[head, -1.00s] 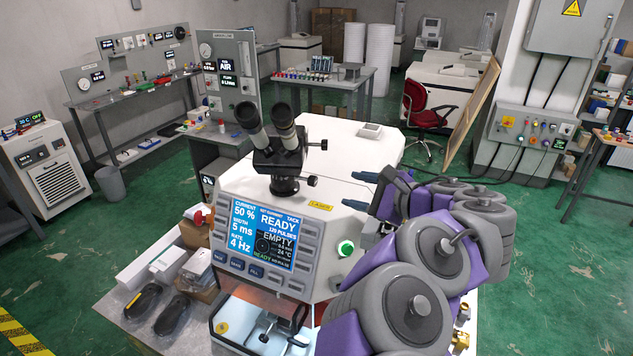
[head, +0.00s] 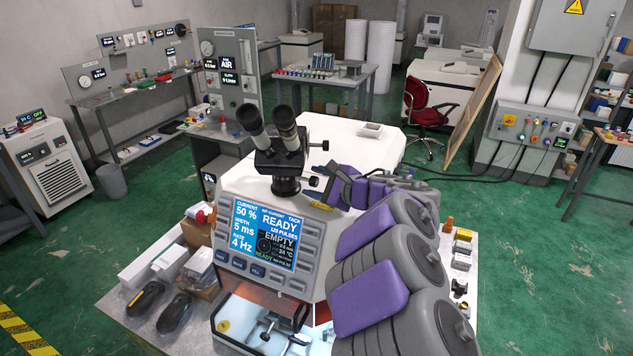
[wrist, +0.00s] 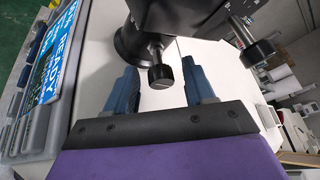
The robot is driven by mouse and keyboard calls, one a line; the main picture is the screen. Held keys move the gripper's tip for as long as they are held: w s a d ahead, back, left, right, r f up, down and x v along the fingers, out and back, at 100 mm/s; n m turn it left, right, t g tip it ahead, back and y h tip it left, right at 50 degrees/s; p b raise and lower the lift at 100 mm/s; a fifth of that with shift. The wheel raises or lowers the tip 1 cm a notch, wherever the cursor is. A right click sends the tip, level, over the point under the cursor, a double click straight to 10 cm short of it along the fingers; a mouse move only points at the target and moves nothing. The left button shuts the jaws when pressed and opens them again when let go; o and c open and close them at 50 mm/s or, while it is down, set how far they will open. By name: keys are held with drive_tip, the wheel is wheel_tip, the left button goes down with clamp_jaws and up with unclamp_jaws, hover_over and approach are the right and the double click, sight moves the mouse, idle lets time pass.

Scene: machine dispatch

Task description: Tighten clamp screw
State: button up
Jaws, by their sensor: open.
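A metal clamp with a screw and cross handle (head: 267,326) sits inside the lit lower chamber of the white welding machine (head: 350,136). It is small and partly cut off by the chamber opening, so I cannot tell how tight it is. My gripper (head: 318,180) is above the machine's front, just right of the microscope (head: 285,165), well above the clamp. In the wrist view my gripper (wrist: 160,84) is open, its two blue fingers apart and nothing held. A dark microscope knob (wrist: 162,73) appears between the fingers in that view; I cannot tell whether they touch it.
The machine's panel (head: 265,235) reads READY, EMPTY, 50 %, 5 ms and 4 Hz. Two dark pedals (head: 173,313) and boxes lie on the bench at left. Small fittings (head: 460,262) lie at right. My arm covers the machine's right front.

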drive_tip(key=shift+c, duration=0.2)
clamp_jaws()
idle(0.3)
